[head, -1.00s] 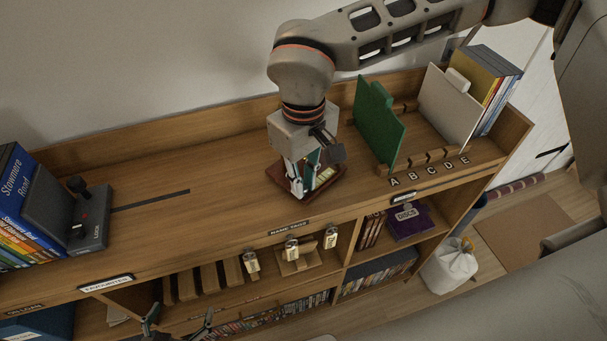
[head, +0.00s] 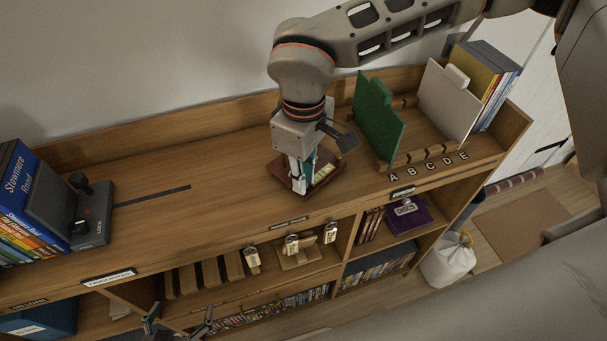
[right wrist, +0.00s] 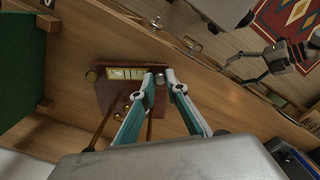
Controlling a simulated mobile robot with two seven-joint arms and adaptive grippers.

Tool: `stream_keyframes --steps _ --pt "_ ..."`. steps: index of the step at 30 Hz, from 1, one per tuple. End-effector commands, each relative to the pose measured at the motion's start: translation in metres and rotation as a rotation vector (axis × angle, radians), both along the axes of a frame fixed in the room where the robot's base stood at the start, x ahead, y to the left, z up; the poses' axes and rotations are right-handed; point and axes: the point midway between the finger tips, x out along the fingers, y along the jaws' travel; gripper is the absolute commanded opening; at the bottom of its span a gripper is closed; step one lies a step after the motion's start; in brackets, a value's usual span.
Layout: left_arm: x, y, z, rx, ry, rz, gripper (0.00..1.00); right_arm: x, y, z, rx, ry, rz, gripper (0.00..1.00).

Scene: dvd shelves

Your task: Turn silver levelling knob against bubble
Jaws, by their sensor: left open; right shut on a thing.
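A small dark red-brown base (head: 283,167) on the shelf top carries a pale yellow-green bubble vial (right wrist: 127,73). The bubble's position is too small to read. The silver levelling knob (right wrist: 160,77) is at one end of the vial, on the base's edge. My right gripper (right wrist: 161,76) points down and is shut on this knob; it also shows in the head view (head: 299,189). The fingers hide part of the knob. My left gripper (head: 180,319) is open and empty, low in front of the shelves.
Books and a grey joystick box (head: 92,225) stand at the far left. The shelf top between is mostly clear. Padlocks (head: 292,245) hang below the front edge.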

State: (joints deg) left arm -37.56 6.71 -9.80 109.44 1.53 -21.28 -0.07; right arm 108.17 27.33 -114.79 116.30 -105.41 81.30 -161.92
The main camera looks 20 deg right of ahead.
Motion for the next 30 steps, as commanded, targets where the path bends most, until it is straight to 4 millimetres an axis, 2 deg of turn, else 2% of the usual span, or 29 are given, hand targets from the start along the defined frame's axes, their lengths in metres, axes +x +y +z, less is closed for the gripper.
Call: stream_keyframes --steps 2,3,4,5,17,23,30 --pt "0.0 0.001 0.0 0.003 0.0 -0.002 0.85 0.001 0.001 0.001 0.001 -0.001 0.0 0.0" --pt "0.0 0.002 0.0 0.004 0.0 -0.003 0.85 0.001 0.001 0.001 0.001 -0.001 0.0 0.19" --pt "0.0 0.002 0.0 0.006 0.0 -0.004 0.85 0.001 0.001 0.001 0.001 -0.002 0.0 0.26" --pt "0.0 0.002 0.0 0.007 0.0 -0.005 0.85 0.001 0.0 0.001 0.001 -0.002 0.0 0.3" --pt "0.0 0.0 -0.001 0.001 0.001 -0.001 0.85 0.001 0.0 0.005 0.001 -0.002 -0.001 0.3" --pt "0.0 0.0 0.0 0.001 0.0 -0.002 0.85 0.001 0.0 0.034 0.001 -0.006 -0.001 0.3" --pt "0.0 0.0 0.0 0.002 0.0 -0.003 0.85 0.002 0.0 0.084 0.003 -0.006 -0.002 0.3"
